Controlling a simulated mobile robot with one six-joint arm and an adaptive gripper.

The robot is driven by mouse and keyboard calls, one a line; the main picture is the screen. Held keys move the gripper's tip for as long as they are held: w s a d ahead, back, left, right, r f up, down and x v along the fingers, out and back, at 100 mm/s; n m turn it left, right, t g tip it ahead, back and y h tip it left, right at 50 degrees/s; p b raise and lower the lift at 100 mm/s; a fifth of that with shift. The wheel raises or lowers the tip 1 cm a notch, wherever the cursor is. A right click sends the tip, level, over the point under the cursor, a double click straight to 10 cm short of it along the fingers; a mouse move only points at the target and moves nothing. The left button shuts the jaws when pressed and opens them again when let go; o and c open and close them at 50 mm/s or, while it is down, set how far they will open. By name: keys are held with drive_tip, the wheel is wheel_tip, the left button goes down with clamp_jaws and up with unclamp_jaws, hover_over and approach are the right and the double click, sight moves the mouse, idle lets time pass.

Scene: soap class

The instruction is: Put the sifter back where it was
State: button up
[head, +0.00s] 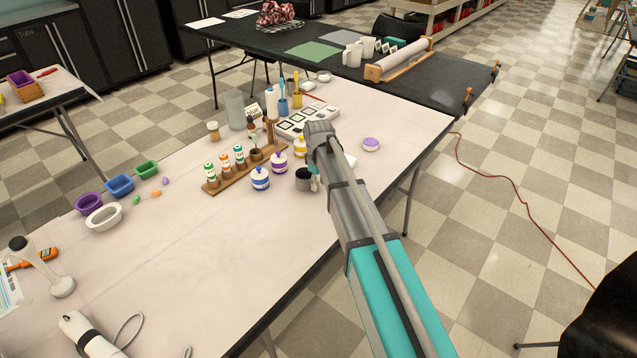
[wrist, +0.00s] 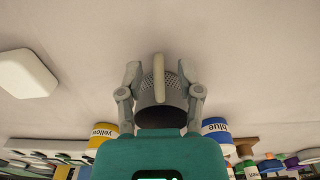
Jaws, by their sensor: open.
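The sifter is a grey metal cup with small holes and a pale handle. In the wrist view the sifter (wrist: 152,93) is in the middle, between the two open fingers of my gripper (wrist: 162,74). A finger is on each side of it; I cannot tell whether they touch it. In the head view the sifter (head: 304,181) appears upright on the white table near its right front edge. My gripper (head: 315,178) is beside it there, partly hidden by my arm.
A blue-labelled jar (head: 260,180) and a purple-labelled jar (head: 279,164) stand left of the sifter. A wooden rack (head: 212,188) with small bottles is farther left. A yellow-labelled jar (wrist: 103,134) is close by. A white block (wrist: 25,74) lies apart.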

wheel_tip(320, 180, up, 12)
drive_tip(key=p, duration=1.1)
drive_tip(key=shift+f, duration=0.15)
drive_tip(key=shift+d, duration=0.1)
idle(0.5)
drive_tip(key=s+d+m, duration=1)
drive_tip(key=s+d, duration=0.9)
drive_tip(key=s, duration=0.4)
drive_tip(key=shift+d, duration=0.1)
drive_tip(key=shift+r+p, duration=0.45)
drive_tip(key=shift+p, duration=0.15)
